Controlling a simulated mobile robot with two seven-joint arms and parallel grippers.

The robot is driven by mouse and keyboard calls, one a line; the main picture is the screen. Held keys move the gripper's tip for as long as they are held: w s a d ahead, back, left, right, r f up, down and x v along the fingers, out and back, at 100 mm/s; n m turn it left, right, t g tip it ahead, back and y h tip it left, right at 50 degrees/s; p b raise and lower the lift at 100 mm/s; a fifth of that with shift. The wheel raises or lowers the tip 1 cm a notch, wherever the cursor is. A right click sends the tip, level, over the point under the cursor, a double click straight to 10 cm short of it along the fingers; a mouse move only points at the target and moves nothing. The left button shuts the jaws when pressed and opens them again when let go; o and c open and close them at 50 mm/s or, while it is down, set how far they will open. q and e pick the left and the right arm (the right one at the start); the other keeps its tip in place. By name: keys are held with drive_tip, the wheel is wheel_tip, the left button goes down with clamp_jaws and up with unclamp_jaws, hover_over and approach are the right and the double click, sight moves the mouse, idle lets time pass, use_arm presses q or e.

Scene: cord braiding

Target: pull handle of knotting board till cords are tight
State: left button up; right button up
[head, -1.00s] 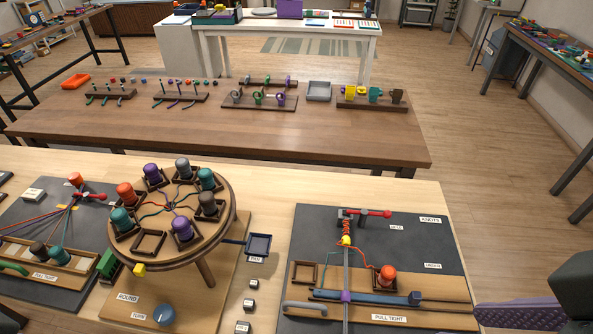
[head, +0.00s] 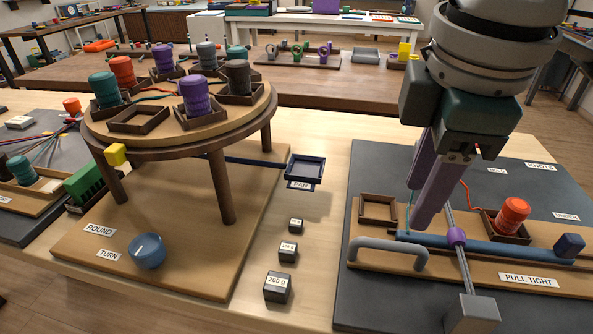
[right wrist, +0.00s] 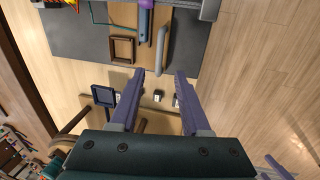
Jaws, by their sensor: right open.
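The knotting board (head: 352,300) is a dark panel with a wooden strip labelled PULL TIGHT. Its grey arched handle (head: 388,248) stands at the strip's left end, and also shows in the right wrist view (right wrist: 161,48). My right gripper (head: 417,208) is open and empty, pointing down over the board, just behind the handle in the head view. In the right wrist view its purple fingers (right wrist: 160,74) straddle the handle's near end; the height gap is unclear. A red cord (head: 465,192) runs to the orange-red bobbin (head: 513,213). My gripper hides the knot area.
A blue bar (head: 480,246) lies along the strip, crossed by a grey rod with a purple collar (head: 456,237). Left are small weights (head: 278,287), a blue pan (head: 305,168) and the round braiding stand (head: 180,135). An empty wooden frame (head: 378,209) sits behind the handle.

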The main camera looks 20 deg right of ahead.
sight(396, 244)
drive_tip(key=f, duration=0.3)
drive_tip(key=w+f+b, duration=0.1)
drive_tip(key=f, duration=0.2)
drive_tip(key=d+f+b, duration=0.1)
drive_tip(key=f, duration=0.2)
drive_tip(key=shift+w+f, duration=0.25)
clamp_jaws()
idle(1.0)
